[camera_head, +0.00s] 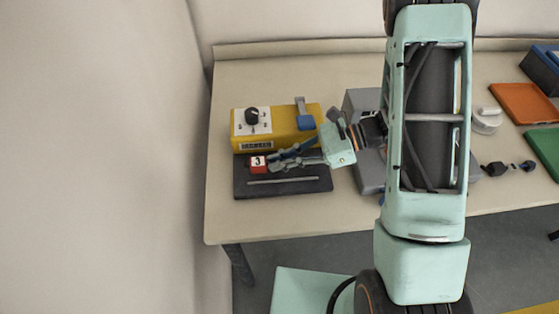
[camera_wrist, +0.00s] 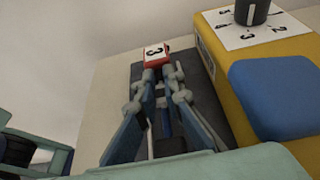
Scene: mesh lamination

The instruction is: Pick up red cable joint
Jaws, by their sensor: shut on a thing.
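The red cable joint is a small red block with a white face marked 3 (camera_head: 258,162). It lies over the left end of a dark tray (camera_head: 320,184) in the head view. My gripper (camera_head: 272,162) reaches it from the right, and its fingers are shut on the block. In the wrist view the red block (camera_wrist: 156,57) sits between the fingertips (camera_wrist: 160,74) at the top of the dark tray. I cannot tell whether the block touches the tray or is slightly raised.
A grey device (camera_head: 362,101) is to the right. Orange (camera_head: 524,102) and green (camera_head: 547,150) trays lie at the far right. The table's front left (camera_head: 222,220) is clear.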

